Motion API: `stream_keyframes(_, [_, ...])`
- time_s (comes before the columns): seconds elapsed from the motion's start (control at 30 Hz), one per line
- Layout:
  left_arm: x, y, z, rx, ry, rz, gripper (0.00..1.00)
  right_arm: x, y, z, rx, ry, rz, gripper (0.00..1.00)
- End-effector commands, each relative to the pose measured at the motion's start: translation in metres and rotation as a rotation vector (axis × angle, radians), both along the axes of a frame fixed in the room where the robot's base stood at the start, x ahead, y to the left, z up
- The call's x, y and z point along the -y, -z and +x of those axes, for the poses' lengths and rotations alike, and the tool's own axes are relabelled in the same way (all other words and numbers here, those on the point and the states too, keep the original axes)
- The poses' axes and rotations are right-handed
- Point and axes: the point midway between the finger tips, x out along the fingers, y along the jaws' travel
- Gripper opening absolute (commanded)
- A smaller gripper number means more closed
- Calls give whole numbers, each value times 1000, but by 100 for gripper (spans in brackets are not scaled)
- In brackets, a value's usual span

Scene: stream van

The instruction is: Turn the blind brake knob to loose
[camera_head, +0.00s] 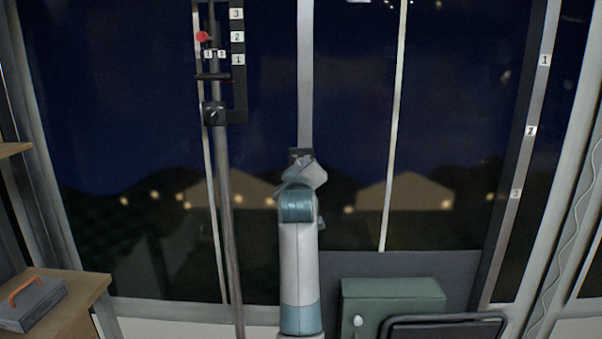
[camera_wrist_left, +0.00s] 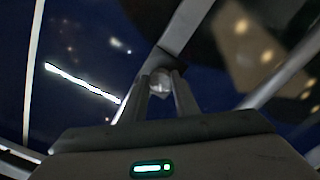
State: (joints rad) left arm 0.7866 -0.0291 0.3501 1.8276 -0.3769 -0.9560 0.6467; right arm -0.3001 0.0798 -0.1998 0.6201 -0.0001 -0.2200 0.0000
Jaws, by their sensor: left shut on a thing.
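My left arm (camera_head: 299,250) rises from the bottom middle of the head view to a small dark plate (camera_head: 300,154) on the pale vertical window strip. Its wrist hides its fingers and most of what they hold there. In the left wrist view my left gripper (camera_wrist_left: 161,92) is shut on a small round pale knob (camera_wrist_left: 160,80), one finger on each side. I take this for the blind brake knob; its markings and turn position cannot be read. My right gripper is not in view.
A pole (camera_head: 226,210) left of my arm carries a black knob (camera_head: 214,114), a red ball (camera_head: 203,37) and a numbered plate (camera_head: 238,88). A green box (camera_head: 392,300) stands lower right. A wooden cabinet (camera_head: 84,284) with a grey box (camera_head: 32,305) is lower left.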

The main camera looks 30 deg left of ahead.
Motion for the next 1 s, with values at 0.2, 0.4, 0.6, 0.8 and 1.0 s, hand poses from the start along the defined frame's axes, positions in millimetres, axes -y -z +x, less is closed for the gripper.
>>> stream_keyframes(0.2, [0, 2, 0, 64, 0, -112, 5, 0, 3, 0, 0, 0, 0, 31])
stream_keyframes(0.4, [0, 1, 0, 95, 0, -160, 5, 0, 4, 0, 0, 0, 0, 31])
stream_keyframes(0.6, [0, 1, 0, 101, 0, -170, 5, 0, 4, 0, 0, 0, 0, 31])
stream_keyframes(0.8, [0, 1, 0, 101, 0, -169, 5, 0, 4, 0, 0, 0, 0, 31])
stream_keyframes(1.0, [0, 1, 0, 101, 0, -168, 46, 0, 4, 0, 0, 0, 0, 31])
